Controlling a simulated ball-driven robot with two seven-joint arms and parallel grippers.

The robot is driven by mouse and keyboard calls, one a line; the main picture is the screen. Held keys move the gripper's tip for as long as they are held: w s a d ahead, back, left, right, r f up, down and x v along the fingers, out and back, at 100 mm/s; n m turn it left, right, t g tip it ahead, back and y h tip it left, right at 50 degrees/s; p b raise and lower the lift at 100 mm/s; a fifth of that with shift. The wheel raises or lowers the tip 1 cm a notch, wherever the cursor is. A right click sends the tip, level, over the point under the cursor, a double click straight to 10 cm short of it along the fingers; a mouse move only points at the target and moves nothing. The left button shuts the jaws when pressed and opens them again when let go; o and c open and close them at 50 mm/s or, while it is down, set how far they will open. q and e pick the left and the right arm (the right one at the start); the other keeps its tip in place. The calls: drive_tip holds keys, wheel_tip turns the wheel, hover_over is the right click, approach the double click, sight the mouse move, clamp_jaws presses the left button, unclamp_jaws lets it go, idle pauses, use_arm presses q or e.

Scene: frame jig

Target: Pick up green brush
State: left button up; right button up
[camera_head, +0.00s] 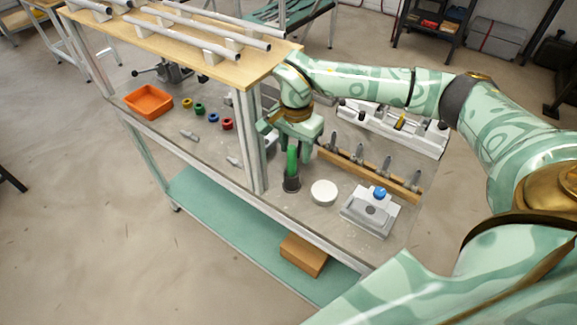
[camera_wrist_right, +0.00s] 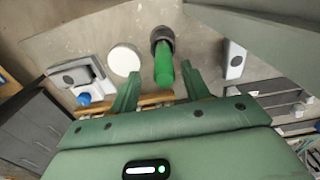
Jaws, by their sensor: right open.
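The green brush (camera_head: 292,160) stands upright with its handle up in a dark round holder (camera_head: 292,184) on the grey bench top. In the right wrist view the green handle (camera_wrist_right: 163,66) rises from the dark holder (camera_wrist_right: 162,36). My right gripper (camera_head: 295,152) is open above the holder, at the handle. In the right wrist view its two fingers (camera_wrist_right: 160,70) are apart, one on each side of the handle; I cannot tell whether either touches it. The brush's lower end is hidden in the holder. My left gripper is not in view.
A white round disc (camera_head: 324,192) and a grey block with a blue knob (camera_head: 370,210) stand to the right. A wooden rack (camera_head: 360,172) with several upright tools is behind. A shelf post (camera_head: 250,140) is close on the left. An orange tray (camera_head: 148,102) lies farther left.

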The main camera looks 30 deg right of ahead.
sight(292, 158)
drive_tip(key=f, duration=0.3)
drive_tip(key=shift+w+a+f, duration=0.1)
drive_tip(key=shift+w+a, duration=0.1)
drive_tip(key=shift+a, duration=0.2)
drive_tip(key=shift+f, duration=0.45)
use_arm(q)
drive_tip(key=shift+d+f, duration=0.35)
use_arm(e)
clamp_jaws()
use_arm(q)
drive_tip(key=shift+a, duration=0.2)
use_arm(e)
drive_tip(key=shift+r, duration=0.1)
